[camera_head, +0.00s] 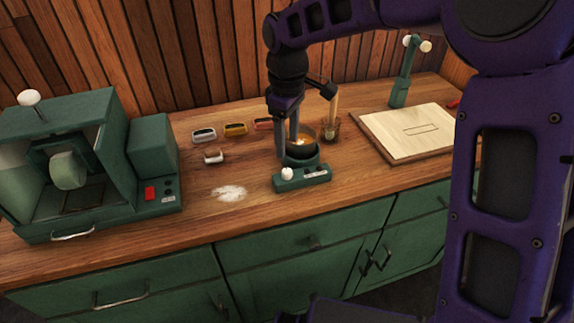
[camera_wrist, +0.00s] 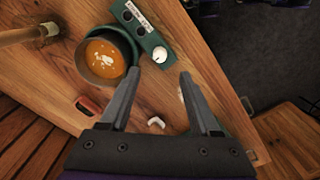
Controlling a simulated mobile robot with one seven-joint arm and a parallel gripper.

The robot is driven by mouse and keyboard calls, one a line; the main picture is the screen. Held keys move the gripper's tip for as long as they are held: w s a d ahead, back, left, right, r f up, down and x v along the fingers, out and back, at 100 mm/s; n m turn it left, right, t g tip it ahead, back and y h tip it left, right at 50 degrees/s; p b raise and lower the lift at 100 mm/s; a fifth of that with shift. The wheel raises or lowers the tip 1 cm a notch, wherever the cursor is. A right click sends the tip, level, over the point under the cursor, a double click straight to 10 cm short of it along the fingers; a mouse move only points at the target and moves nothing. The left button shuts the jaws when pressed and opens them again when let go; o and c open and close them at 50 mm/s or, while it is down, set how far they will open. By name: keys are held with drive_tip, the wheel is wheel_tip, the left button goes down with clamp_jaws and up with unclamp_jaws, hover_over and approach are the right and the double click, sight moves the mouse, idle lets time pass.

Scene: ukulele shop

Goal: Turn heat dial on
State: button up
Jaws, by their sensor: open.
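The heat dial is a white round knob (camera_head: 287,174) at the front left of a small green heater base (camera_head: 315,177). A dark pot (camera_head: 303,158) with orange-brown liquid and pale flecks sits on the heater. In the wrist view the white knob (camera_wrist: 160,54) lies just beyond and between my fingertips, with the pot (camera_wrist: 106,58) to their left. My gripper (camera_head: 287,150) points down over the heater, open and empty; its two fingers also show in the wrist view (camera_wrist: 160,73). The gap between fingertips and knob is hard to judge. One finger partly hides the pot in the head view.
A green machine (camera_head: 152,150) with a red switch stands left. White powder (camera_head: 229,193) lies left of the heater. Several small coloured holders (camera_head: 235,129) are behind it. A cup with a brush (camera_head: 331,128) is close right. A pale board (camera_head: 415,130) lies farther right.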

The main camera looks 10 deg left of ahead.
sight(287, 170)
wheel_tip(287, 170, down, 9)
drive_tip(key=shift+r, duration=0.2)
clamp_jaws()
idle(0.4)
